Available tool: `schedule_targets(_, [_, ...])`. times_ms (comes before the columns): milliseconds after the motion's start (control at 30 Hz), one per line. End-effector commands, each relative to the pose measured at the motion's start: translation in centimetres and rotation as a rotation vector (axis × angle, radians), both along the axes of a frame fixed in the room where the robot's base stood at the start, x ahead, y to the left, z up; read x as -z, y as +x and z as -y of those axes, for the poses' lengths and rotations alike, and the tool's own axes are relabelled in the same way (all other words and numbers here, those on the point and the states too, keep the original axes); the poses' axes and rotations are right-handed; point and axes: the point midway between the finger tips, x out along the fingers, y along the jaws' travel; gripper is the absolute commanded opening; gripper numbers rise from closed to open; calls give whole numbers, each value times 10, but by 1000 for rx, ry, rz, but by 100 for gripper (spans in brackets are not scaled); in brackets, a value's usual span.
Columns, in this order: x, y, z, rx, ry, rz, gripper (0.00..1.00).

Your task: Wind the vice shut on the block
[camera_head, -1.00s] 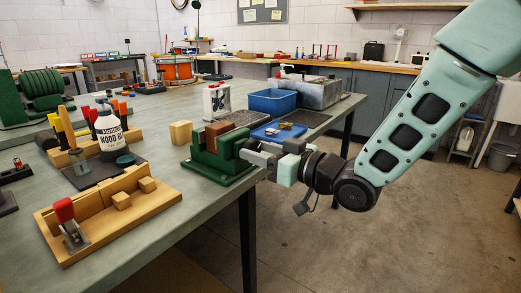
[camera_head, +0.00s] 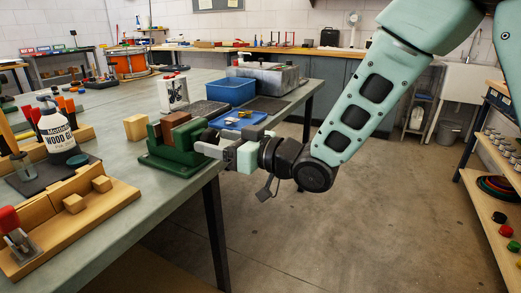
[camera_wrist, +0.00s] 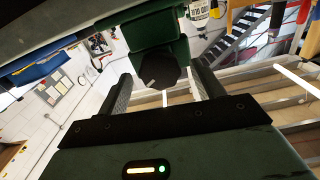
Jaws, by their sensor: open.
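The green vice (camera_head: 165,160) stands at the near right edge of the bench. A brown block (camera_head: 175,122) sits between its jaws; I cannot tell whether both jaws touch it. The vice's dark round handle (camera_head: 209,136) is on its right side, facing my arm. In the wrist view the handle (camera_wrist: 159,72) shows between my two fingers, below the green vice body (camera_wrist: 155,30). My gripper (camera_head: 211,146) is open at the handle, with a finger on either side. Contact with the handle cannot be made out.
A pale wooden block (camera_head: 137,127) stands left of the vice. A blue bin (camera_head: 232,90) and a blue tray (camera_head: 238,119) lie behind it. A wooden jig (camera_head: 75,215) and a glue bottle (camera_head: 56,130) are at the left. The floor right of the bench is clear.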

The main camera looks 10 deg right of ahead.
Motion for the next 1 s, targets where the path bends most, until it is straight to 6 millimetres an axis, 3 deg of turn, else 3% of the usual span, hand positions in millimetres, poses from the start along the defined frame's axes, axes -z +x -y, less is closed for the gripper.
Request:
schedule_targets(167, [-1, -11, 16, 2, -2, 0, 67])
schedule_targets(467, [0, -53, 70, 5, -1, -2, 67])
schedule_targets(1000, [6, -79, 104, 1, 1, 6, 67])
